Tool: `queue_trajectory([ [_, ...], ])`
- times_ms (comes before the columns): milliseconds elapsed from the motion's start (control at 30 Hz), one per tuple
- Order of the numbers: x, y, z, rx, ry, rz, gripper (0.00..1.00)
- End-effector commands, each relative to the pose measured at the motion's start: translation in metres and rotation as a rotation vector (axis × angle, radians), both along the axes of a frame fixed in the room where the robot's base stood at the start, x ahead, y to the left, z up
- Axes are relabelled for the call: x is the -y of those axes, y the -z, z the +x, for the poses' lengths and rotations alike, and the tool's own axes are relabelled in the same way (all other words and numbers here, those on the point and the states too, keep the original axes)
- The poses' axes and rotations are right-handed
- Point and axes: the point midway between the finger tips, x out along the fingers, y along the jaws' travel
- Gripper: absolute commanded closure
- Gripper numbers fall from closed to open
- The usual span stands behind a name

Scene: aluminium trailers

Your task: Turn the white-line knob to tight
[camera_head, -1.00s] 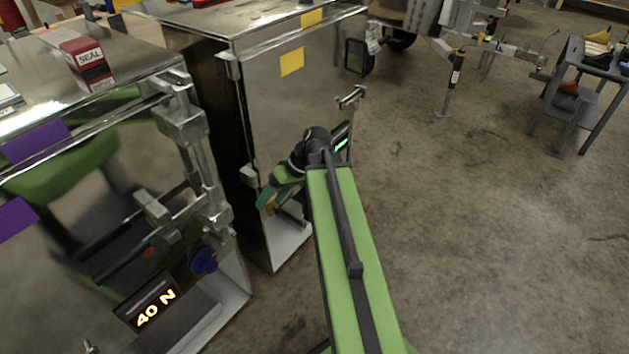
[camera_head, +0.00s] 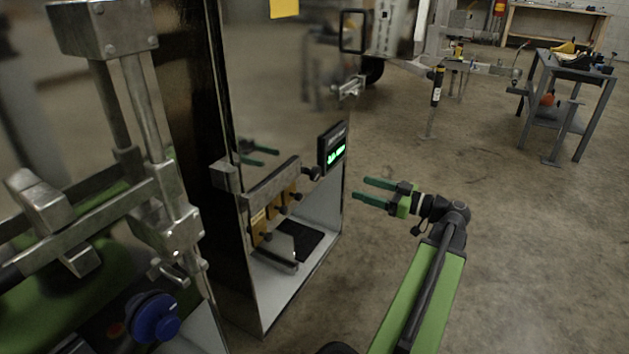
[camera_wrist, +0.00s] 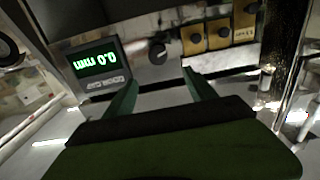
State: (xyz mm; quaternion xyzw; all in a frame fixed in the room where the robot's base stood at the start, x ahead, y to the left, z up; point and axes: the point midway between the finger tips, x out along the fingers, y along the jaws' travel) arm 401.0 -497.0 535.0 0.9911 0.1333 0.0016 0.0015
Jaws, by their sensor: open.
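A round black knob (camera_head: 312,173) sits on the cabinet's lower front, beside the green-lit display (camera_head: 333,148). In the wrist view the knob (camera_wrist: 158,53) is ahead, between the display (camera_wrist: 97,66) and the yellow plates (camera_wrist: 221,32); a pale mark shows on it, but I cannot read its setting. My gripper (camera_head: 360,189) is open and empty, to the right of the knob and apart from it, fingers pointing toward the cabinet. Its green fingers (camera_wrist: 160,80) also show in the wrist view, just short of the knob. The yellow plates (camera_head: 275,212) carry several smaller dark knobs.
A blue knob (camera_head: 153,318) and metal latch bars (camera_head: 150,150) are on the nearer cabinet at left. A handle (camera_head: 350,88) sticks out from the farther cabinet's edge. A grey work table (camera_head: 570,95) stands at back right. The floor (camera_head: 520,230) at right is clear.

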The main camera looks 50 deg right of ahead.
Motion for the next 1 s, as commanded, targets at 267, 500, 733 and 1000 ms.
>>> queue_trajectory([
  [267,-0.006,-0.001,0.040,-0.002,0.011,0.001,0.35],
  [500,-0.017,0.000,0.097,-0.004,0.017,0.002,0.35],
  [733,-0.027,0.000,0.141,-0.004,0.020,0.002,0.35],
  [1000,-0.031,0.000,0.157,-0.004,0.022,0.002,0.35],
])
